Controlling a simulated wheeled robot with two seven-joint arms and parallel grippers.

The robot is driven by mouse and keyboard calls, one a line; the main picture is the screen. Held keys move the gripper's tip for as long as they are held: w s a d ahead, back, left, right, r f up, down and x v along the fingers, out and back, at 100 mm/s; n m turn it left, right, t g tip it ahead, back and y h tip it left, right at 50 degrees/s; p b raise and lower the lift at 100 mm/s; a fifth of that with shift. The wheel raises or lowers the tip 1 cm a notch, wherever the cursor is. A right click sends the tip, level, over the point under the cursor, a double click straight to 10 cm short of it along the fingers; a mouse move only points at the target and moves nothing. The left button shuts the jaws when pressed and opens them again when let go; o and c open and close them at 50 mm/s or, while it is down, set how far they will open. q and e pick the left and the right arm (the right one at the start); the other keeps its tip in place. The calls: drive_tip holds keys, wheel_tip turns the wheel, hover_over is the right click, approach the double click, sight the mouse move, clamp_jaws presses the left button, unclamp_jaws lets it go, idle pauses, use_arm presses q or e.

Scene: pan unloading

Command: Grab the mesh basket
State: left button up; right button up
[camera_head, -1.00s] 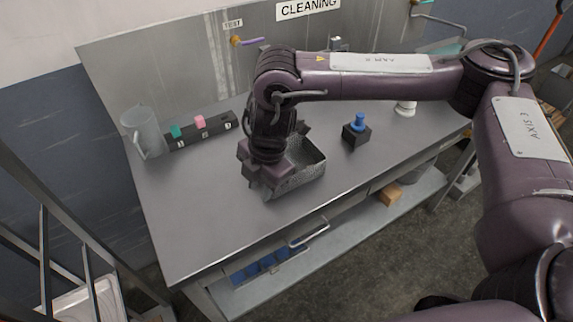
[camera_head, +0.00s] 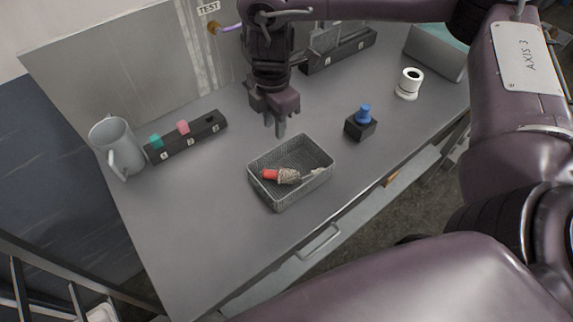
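The grey mesh basket (camera_head: 312,186) stands upright on the metal table in the middle of the head view. A part with a red end (camera_head: 270,174) and a pale, rough body lies inside it. My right gripper (camera_head: 275,129) points down just behind the basket's far rim, apart from it. Its two fingers show a gap with nothing between them. My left gripper is out of view.
A grey pitcher (camera_head: 117,148) and a dark holder (camera_head: 208,133) with a teal and a pink piece stand at the left. A dark block with a blue knob (camera_head: 361,128) is right of the basket, with a white cylinder (camera_head: 408,84) beyond. The table's front left is clear.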

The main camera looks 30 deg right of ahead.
wheel_tip(320, 180, down, 6)
drive_tip(key=shift+f+p, duration=0.15)
drive_tip(key=shift+p, duration=0.7)
drive_tip(key=shift+f, duration=0.3)
drive_tip(key=c, duration=0.6)
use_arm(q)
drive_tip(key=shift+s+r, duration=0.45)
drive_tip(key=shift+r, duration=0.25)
use_arm(e)
clamp_jaws()
